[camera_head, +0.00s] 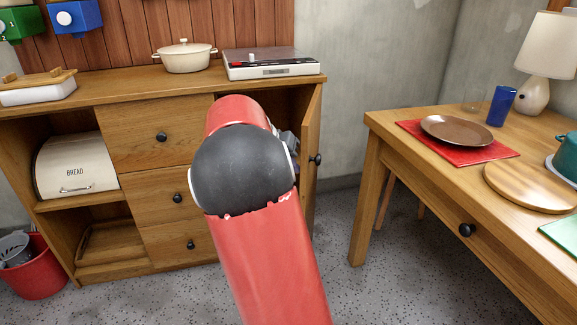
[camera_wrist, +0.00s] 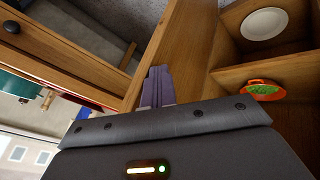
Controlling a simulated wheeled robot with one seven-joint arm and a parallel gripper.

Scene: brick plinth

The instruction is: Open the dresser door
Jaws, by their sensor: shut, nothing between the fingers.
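The wooden dresser (camera_head: 110,92) stands against the back wall in the head view. Its door (camera_head: 312,150), with a round black knob (camera_head: 316,160), stands open at the right end, swung outward toward me. In the wrist view the door is the wooden panel (camera_wrist: 170,48) beside the open compartment. My gripper (camera_wrist: 157,75) is shut and empty, with its fingers close to the inner side of the door. Whether they touch it I cannot tell. In the head view my red arm hides most of the gripper and part of the opening.
Inside the compartment are a white plate (camera_wrist: 264,23) and an orange bowl (camera_wrist: 262,90) with green contents. A wooden table (camera_head: 400,150) with a brown plate (camera_head: 457,130) and a lamp (camera_head: 547,60) stands at the right. Bare floor lies between table and dresser.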

